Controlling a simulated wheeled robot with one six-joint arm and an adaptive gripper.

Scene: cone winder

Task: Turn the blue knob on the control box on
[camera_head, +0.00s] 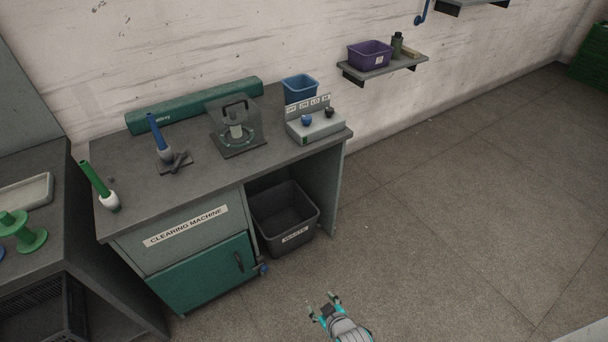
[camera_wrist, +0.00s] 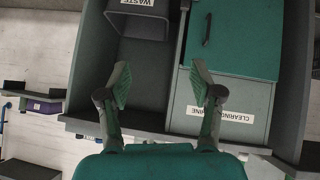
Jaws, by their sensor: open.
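The control box (camera_head: 318,128) is a light grey box at the right end of the workbench top in the head view. The blue knob (camera_head: 306,120) is on its top, left of a black knob (camera_head: 330,112). A label plate stands behind the knobs. My gripper (camera_head: 323,302) is low in front of the bench, over the floor, well apart from the control box. In the wrist view my gripper (camera_wrist: 160,92) has its two fingers spread with nothing between them. The control box cannot be made out in the wrist view.
The workbench (camera_head: 150,205) also holds a clear-covered device (camera_head: 236,130), a blue bin (camera_head: 299,88) behind the box, and spindles with blue and green tubes. A black waste bin (camera_head: 284,215) stands below. A wall shelf (camera_head: 384,67) is at right.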

